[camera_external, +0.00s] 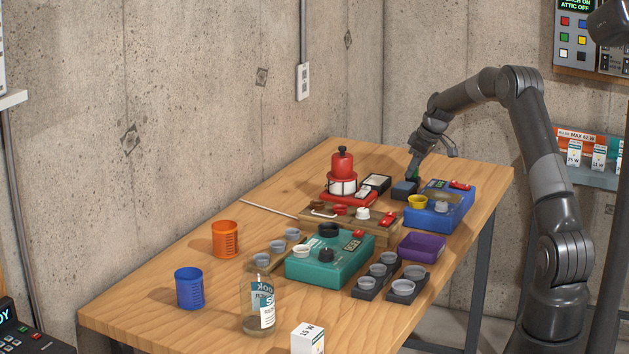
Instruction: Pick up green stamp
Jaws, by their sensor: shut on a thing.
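My gripper (413,178) points down at the back right of the wooden table, just above a dark blue-grey block (402,190). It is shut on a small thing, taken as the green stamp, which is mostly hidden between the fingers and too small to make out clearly. I cannot tell whether the held thing touches the block below it.
A blue box (440,218) with a yellow cup stands just right of the gripper. A red-topped device (342,165) stands to the left. A teal box (330,274), purple tray (422,248), bottle (258,305), and orange (225,240) and blue cups (189,288) stand nearer. The table's left front is fairly clear.

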